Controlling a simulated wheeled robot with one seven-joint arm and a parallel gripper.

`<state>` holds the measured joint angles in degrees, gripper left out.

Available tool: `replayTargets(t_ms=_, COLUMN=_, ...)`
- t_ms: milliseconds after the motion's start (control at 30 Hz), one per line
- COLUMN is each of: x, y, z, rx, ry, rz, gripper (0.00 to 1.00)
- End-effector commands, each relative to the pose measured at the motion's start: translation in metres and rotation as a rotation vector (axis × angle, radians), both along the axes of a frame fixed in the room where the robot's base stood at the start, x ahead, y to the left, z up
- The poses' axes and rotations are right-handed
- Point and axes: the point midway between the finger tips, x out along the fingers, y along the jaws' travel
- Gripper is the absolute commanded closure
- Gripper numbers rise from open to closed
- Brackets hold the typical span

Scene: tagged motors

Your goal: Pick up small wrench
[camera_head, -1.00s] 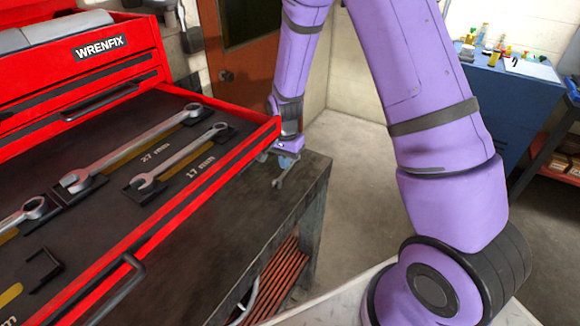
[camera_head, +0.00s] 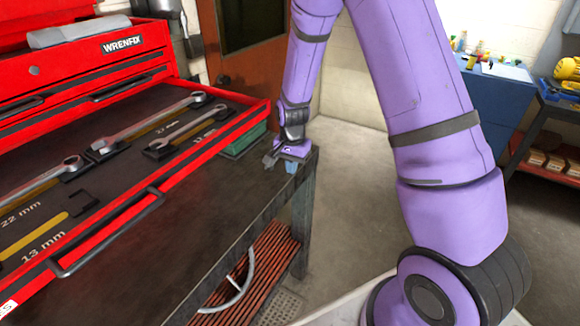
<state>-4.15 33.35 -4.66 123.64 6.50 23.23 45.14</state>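Several silver wrenches lie in the open red drawer at the left. The shortest one in view is the small wrench (camera_head: 187,131), in the slot nearest the drawer's right end. A longer wrench (camera_head: 150,125) lies beside it, and another wrench (camera_head: 45,180) lies further left. The slot marked 13 mm (camera_head: 35,235) shows bare yellow with no wrench in it. My gripper (camera_head: 280,163) points down by the workbench's far right corner, outside the drawer and right of the small wrench. Its fingers are small and partly hidden, so I cannot tell their opening or whether they hold anything.
The red tool chest's drawer (camera_head: 205,158) overhangs the dark workbench (camera_head: 190,225). A green box (camera_head: 243,140) stands under the drawer's right end, close to my gripper. A blue cabinet (camera_head: 495,95) stands at the back right. The bench's front strip is clear.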

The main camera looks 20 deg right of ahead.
Motion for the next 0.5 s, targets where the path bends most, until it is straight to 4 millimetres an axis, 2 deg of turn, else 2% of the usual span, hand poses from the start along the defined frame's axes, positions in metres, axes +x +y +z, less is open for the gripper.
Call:
replayTargets(t_ms=233, x=0.0001, y=-0.0002, z=0.0001, rx=0.0, ry=0.0, rz=0.0, gripper=1.0)
replayTargets(t_ms=267, x=0.0001, y=-0.0001, z=0.0001, rx=0.0, ry=0.0, rz=0.0, gripper=0.96)
replayTargets(t_ms=500, x=0.0001, y=-0.0001, z=0.0, rx=0.0, ry=0.0, rz=0.0, gripper=0.4)
